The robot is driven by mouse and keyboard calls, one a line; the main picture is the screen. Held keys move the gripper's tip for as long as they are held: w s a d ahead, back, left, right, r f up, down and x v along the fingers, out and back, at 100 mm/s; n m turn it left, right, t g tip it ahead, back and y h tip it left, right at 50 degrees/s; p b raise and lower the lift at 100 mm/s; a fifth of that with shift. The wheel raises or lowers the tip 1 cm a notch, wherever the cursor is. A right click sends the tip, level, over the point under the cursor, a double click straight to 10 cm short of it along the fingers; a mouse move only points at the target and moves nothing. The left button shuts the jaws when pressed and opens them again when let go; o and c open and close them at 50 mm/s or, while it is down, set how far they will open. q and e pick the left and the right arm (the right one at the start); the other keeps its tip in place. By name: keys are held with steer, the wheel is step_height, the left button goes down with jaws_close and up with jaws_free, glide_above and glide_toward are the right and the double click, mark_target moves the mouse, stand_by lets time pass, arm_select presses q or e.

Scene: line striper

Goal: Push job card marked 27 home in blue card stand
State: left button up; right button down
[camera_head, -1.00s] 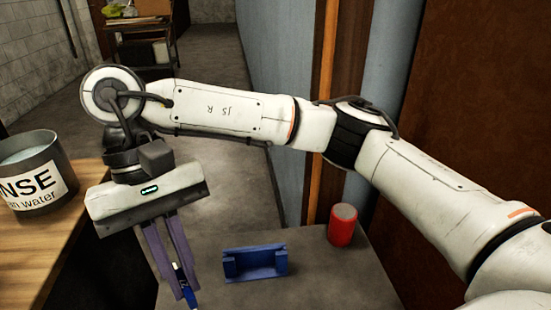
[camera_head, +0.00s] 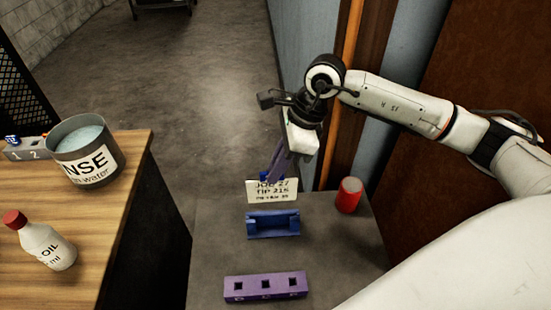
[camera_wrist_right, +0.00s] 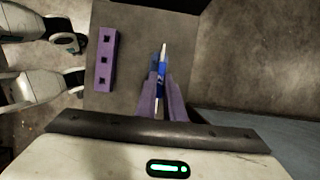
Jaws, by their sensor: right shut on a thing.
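The job card marked 27 (camera_head: 271,191) is a white plate with dark print, facing me upright. My right gripper (camera_head: 272,178) is shut on the card's blue part at its top edge. The blue card stand (camera_head: 273,227) sits on the grey table, and the card shows just above and behind it in the head view, with a small gap between them. In the right wrist view, the purple fingers (camera_wrist_right: 163,98) close on the card (camera_wrist_right: 163,58), which shows nearly edge-on. My left gripper's jaws are not in view.
A red can (camera_head: 349,195) stands right of the stand on the grey table (camera_head: 220,235). A purple block with square holes (camera_head: 265,287) lies nearer me. A wooden bench (camera_head: 105,215) at left holds a rinse pot (camera_head: 85,150) and an oil bottle (camera_head: 45,243).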

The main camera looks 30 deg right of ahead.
steer(key=b, duration=0.3)
glide_above(276, 197)
steer(key=shift+w+f, duration=0.1)
steer(key=shift+f, duration=2.7)
steer(key=shift+f+b, duration=0.15)
steer(key=shift+b, duration=0.15)
steer(key=shift+f+b, duration=2.35)
steer(key=shift+b, duration=0.05)
